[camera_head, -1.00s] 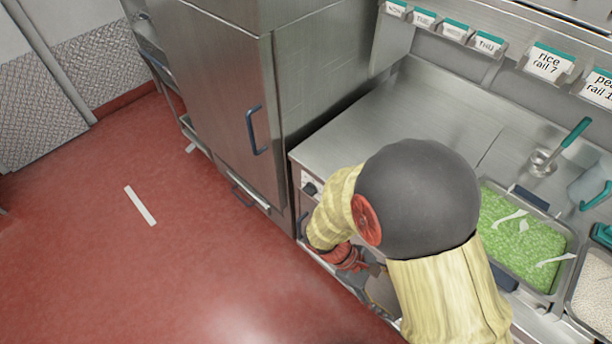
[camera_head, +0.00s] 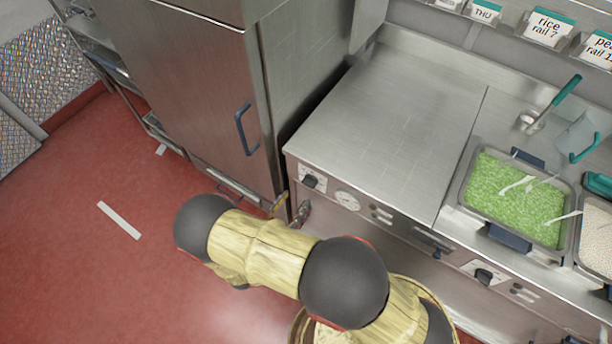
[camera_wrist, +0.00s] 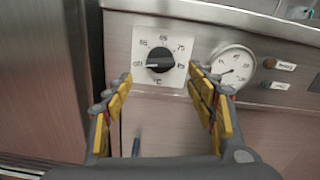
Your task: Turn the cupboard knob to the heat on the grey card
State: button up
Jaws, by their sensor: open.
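The black cupboard knob (camera_wrist: 160,59) sits on a square white dial plate (camera_wrist: 143,42) with numbers around it. Its white mark points left, to a label too small to read surely. In the head view the same knob (camera_head: 311,181) is at the left end of the steel front panel. My gripper (camera_wrist: 160,78) is open and faces the panel, its yellow-padded fingers either side of and just below the knob in the picture; contact cannot be told. In the head view my gripper (camera_head: 291,208) is partly hidden near the cupboard corner. I cannot make out a grey card.
A round gauge (camera_wrist: 234,67) is right of the knob, with small labelled buttons (camera_wrist: 284,66) beyond. Another knob (camera_head: 484,275) is further right. A tall steel cabinet (camera_head: 190,80) stands close on the left. A tray of green food (camera_head: 515,200) sits on the counter; the left worktop (camera_head: 400,120) is clear.

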aim_at(307, 186)
jog(key=shift+x, duration=2.9)
jog(key=shift+x, duration=0.8)
jog(key=shift+c, duration=1.4)
jog(key=c, duration=0.7)
jog(key=shift+c, duration=0.8)
